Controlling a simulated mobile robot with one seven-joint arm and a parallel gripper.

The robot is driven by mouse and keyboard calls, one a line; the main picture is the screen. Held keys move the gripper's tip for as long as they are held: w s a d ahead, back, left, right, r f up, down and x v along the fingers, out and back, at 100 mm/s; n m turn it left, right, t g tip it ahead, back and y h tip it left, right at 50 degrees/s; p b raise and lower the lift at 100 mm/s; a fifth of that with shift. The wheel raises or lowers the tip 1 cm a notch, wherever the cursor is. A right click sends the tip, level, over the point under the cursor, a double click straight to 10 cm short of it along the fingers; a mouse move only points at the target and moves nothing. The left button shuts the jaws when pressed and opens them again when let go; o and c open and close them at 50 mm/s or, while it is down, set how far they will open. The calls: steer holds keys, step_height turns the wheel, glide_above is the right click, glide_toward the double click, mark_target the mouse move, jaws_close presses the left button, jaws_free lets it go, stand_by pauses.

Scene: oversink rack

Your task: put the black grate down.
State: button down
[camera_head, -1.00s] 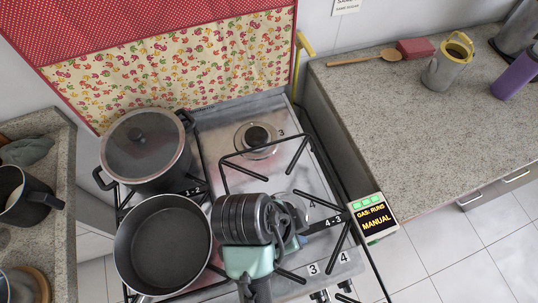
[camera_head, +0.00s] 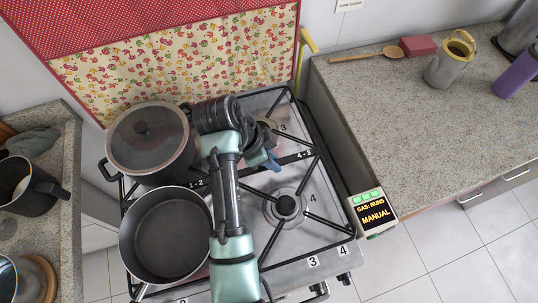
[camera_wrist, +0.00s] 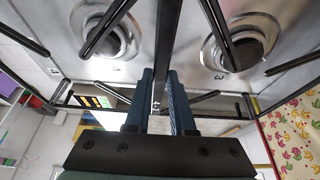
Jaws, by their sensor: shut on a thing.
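The black grate (camera_head: 304,154), marked 4-3, lies over the right half of the stove, above burner 3 and burner 4 (camera_head: 285,206). My gripper (camera_head: 269,161) is shut on its middle bar beside the label. In the wrist view the blue fingers (camera_wrist: 160,95) close on both sides of the grate's bar (camera_wrist: 164,40), with both burners behind the bars. The arm hides the grate's left part and some of burner 3 in the head view. I cannot tell whether all its feet touch the stove top.
A lidded pot (camera_head: 145,150) and an open pan (camera_head: 165,238) stand on the left half, close to my arm. A display reading "GAS: RUNS MANUAL" (camera_head: 374,212) is at the stove's right side. The right counter (camera_head: 420,130) is mostly clear.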

steer(key=shift+w+a, duration=0.15)
steer(key=shift+w, duration=0.4)
steer(key=shift+w+a, duration=0.15)
steer(key=shift+w, duration=0.4)
steer(key=shift+f+p, duration=0.35)
steer(key=shift+f, duration=1.35)
steer(key=shift+f, duration=0.15)
steer(key=c, duration=0.8)
jaws_free()
steer(key=shift+s, duration=0.1)
steer(key=shift+o, duration=0.2)
steer(key=v, duration=1.2)
